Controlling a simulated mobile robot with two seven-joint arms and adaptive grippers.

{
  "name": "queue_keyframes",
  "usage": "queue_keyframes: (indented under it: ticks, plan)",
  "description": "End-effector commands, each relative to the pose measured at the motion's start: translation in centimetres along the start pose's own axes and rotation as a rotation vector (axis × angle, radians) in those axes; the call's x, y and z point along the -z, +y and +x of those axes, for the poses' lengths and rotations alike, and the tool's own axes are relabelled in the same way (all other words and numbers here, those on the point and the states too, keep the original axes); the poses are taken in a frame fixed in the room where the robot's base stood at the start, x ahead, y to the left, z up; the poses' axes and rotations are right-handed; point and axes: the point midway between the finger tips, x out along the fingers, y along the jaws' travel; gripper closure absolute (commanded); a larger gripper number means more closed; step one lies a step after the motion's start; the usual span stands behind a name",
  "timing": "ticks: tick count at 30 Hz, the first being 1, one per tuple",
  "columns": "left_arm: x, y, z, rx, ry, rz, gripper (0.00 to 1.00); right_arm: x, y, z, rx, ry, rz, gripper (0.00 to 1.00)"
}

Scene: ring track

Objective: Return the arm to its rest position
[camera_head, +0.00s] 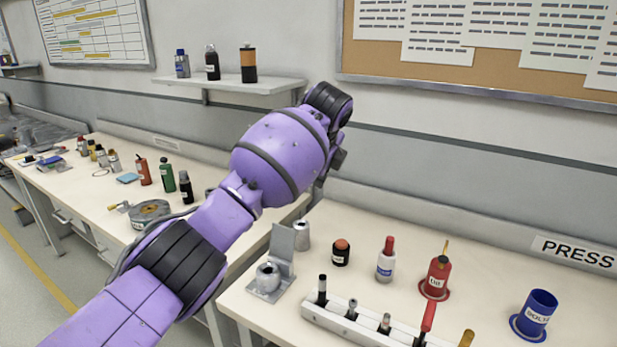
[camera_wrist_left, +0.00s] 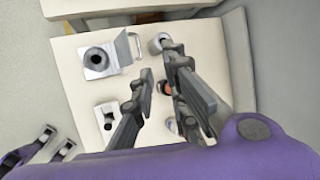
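My left arm comes in from the left in the head view, purple with black joints, and reaches up over the bench. Its gripper is mostly hidden there behind the wrist. In the left wrist view my left gripper (camera_wrist_left: 160,78) points down over the press bench. Its two dark fingers stand apart, with nothing held between them. A bottle with an orange cap (camera_head: 341,246) shows on the bench below, and part of it shows in the gap between the fingers in the wrist view (camera_wrist_left: 165,88).
The press bench (camera_head: 397,225) holds a metal fixture (camera_head: 268,281), a white rack (camera_head: 344,318), a white bottle with red cap (camera_head: 386,262), a red holder (camera_head: 436,280) and a blue cup (camera_head: 537,313). A wall shelf (camera_head: 228,86) with bottles is behind my arm. Another bench (camera_head: 88,187) stands left.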

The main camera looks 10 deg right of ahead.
Motion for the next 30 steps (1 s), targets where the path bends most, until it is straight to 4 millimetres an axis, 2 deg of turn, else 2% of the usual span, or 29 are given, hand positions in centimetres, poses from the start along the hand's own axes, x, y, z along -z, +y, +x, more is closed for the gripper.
queue_keyframes:
  ticks: [5,14,18,21,27,30]
  plan:
    - [0.0,0.0,-1.0,0.0,0.0,-0.001,0.86,0.0,0.0,0.0,0.0,0.0,0.0,0.6]
    - [0.0,0.0,-1.1,0.0,0.0,0.0,0.86,0.0,0.0,0.0,0.0,0.0,0.0,0.6]
    - [0.0,-0.2,-1.1,0.008,0.001,-0.039,0.86,-0.9,0.0,-0.1,0.0,-0.012,0.007,0.6]
    - [0.2,-2.2,-1.5,0.094,0.009,-0.155,0.86,-1.2,0.0,-0.2,-0.001,-0.018,0.008,0.6]
    - [1.3,-8.2,-5.3,0.381,0.101,-0.402,0.86,-1.1,-0.1,-0.3,0.0,-0.021,0.01,0.6]
    - [2.5,-8.7,-4.7,0.481,0.195,-0.542,0.86,-0.9,-0.1,-0.3,0.002,-0.022,0.011,0.6]
